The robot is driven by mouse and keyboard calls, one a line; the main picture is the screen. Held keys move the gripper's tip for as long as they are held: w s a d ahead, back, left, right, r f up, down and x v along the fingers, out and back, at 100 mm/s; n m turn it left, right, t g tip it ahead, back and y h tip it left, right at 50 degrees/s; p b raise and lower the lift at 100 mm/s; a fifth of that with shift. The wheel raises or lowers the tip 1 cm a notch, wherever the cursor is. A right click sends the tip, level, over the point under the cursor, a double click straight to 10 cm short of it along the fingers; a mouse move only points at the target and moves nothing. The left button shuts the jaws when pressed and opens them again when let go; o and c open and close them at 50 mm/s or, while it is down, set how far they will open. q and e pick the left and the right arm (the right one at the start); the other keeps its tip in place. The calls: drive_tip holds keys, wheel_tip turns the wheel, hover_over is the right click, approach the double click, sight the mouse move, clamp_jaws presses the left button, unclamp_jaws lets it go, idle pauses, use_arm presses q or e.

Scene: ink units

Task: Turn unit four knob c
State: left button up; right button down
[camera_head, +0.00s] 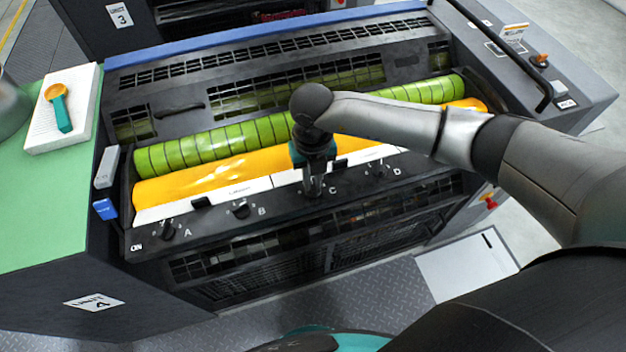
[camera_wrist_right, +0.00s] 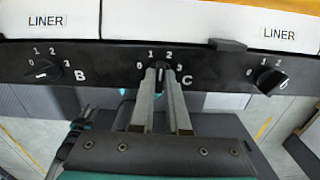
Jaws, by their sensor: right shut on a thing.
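Knob C (camera_wrist_right: 161,70) is a small black knob on the dark front rail of unit four, with marks 0 to 3 around it and the letter C at its right. My right gripper (camera_head: 315,188) comes down onto it from above. In the right wrist view the two grey fingers (camera_wrist_right: 160,82) are closed on the knob, one on each side. The fingers hide most of the knob, so its pointer setting cannot be told. My left gripper is in neither view.
Knob B (camera_wrist_right: 45,72) and knob D (camera_wrist_right: 270,81) flank it, with knob A (camera_head: 167,232) at the far left. Behind the rail are an orange roller (camera_head: 215,177) and a green roller (camera_head: 210,147). A green-topped side table (camera_head: 50,215) stands left.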

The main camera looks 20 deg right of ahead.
drive_tip(key=n+b, duration=0.2)
drive_tip(key=n, duration=0.3)
drive_tip(key=shift+a+b, duration=0.1)
drive_tip(key=shift+b, duration=0.3)
idle(0.4)
drive_tip(key=c, duration=0.9)
unclamp_jaws()
drive_tip(key=shift+r, duration=0.1)
wheel_tip(320, 180, up, 15)
drive_tip(key=b, duration=0.1)
